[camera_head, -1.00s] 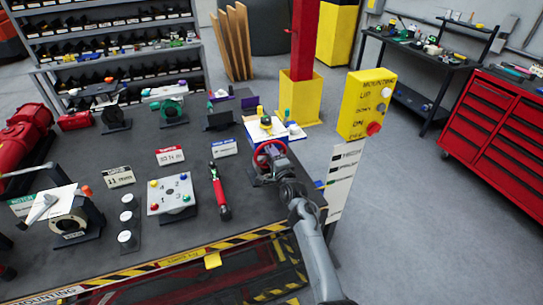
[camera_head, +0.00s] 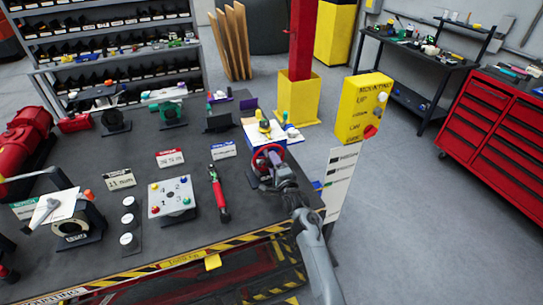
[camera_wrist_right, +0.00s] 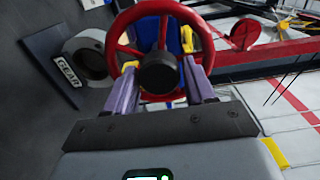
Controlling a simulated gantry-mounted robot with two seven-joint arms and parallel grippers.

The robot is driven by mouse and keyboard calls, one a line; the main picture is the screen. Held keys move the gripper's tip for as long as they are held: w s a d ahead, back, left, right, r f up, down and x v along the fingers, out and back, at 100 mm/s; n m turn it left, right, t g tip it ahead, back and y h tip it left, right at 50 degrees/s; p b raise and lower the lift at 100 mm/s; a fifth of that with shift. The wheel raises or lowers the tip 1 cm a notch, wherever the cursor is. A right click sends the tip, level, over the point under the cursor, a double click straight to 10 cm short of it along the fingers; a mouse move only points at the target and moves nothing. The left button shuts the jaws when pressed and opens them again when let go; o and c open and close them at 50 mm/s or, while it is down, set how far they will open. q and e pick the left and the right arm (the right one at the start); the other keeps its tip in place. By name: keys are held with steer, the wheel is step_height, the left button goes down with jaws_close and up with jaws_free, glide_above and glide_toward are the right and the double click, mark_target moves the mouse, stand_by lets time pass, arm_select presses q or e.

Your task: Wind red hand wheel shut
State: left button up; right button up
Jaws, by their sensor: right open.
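The red hand wheel (camera_head: 275,149) stands at the right edge of the workbench in the head view. It fills the upper middle of the right wrist view as a red rim (camera_wrist_right: 118,28) with spokes and a black hub (camera_wrist_right: 159,73). My right gripper (camera_head: 268,168) is at the wheel. Its two purple fingers are spread apart in the wrist view, one on each side of the hub by the lower rim. The gripper (camera_wrist_right: 160,78) is open, and whether the fingers touch the rim is unclear. My left gripper is not in view.
A red-handled tool (camera_head: 219,194) and a plate with coloured knobs (camera_head: 172,196) lie left of the wheel. A blue-topped label card (camera_head: 223,150) stands near it. A yellow button box (camera_head: 364,107) stands at the right. A GEAR-labelled part (camera_wrist_right: 72,70) is left in the wrist view.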

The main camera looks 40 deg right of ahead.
steer(key=p+v, duration=0.5)
steer(key=v, duration=0.3)
steer(key=shift+d+r, duration=0.1)
